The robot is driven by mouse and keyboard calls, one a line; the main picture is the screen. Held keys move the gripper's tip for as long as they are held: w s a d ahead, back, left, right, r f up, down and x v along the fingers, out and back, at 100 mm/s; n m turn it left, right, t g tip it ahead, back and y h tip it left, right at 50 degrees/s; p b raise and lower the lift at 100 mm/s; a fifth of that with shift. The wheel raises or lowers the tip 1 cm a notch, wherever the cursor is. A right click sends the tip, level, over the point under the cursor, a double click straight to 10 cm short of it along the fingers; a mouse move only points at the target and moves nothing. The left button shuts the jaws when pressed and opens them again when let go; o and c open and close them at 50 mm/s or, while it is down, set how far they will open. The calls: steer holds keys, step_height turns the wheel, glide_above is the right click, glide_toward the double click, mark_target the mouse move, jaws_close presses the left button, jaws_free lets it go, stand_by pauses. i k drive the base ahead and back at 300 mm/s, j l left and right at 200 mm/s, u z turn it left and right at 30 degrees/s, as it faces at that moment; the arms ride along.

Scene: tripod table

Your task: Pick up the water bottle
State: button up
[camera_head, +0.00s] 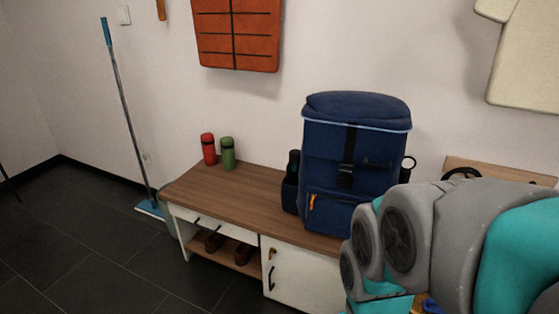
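A red bottle (208,149) and a green bottle (227,153) stand upright side by side at the far left end of a wooden bench top (237,196). A dark bottle-like item (293,166) stands in the left side pocket of a blue backpack (353,160); its lower part is hidden by the pocket. I cannot tell from the picture which of these is the water bottle. My arm fills the lower right, in front of the bench's right part. My gripper is not in view, and no bottle is seen held.
The backpack stands upright on the bench, right of the two bottles. Bare bench top lies between them. Shoes (216,241) sit on the open shelf below, beside a white cabinet door (300,277). A blue mop (130,125) leans on the wall at left. Dark floor in front is clear.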

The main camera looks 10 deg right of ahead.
mark_target(292, 165)
steer(key=z, duration=0.75)
steer(key=i+j+z, duration=0.1)
steer(key=j+z, duration=0.75)
steer(key=j, duration=0.25)
steer(key=j+z, duration=0.45)
steer(key=j, duration=0.15)
steer(key=k, duration=0.05)
